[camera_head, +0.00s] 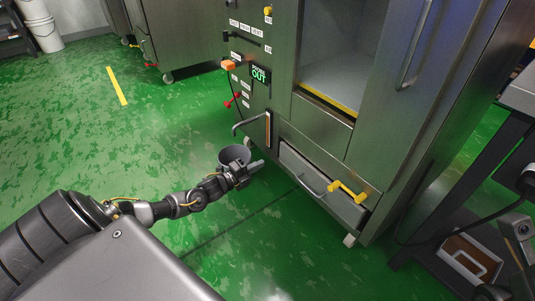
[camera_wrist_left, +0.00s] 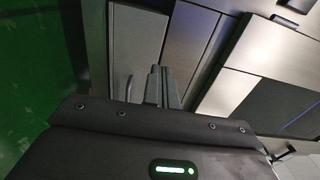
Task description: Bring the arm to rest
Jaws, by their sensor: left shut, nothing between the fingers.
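My left arm (camera_head: 190,199) reaches in from the lower left in the head view, stretched out over the green floor. My left gripper (camera_head: 257,165) is shut and empty, in front of the steel machine's lower side. In the left wrist view its two fingers (camera_wrist_left: 162,84) lie together with nothing between them. My right gripper is not clearly seen.
The steel machine (camera_head: 322,122) has an open bay, a lower drawer (camera_head: 310,175), a yellow handle (camera_head: 347,190) and a lit green display (camera_head: 260,74). A dark bench (camera_head: 480,150) stands at the right. White buckets (camera_head: 42,30) stand far left. The green floor at left is clear.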

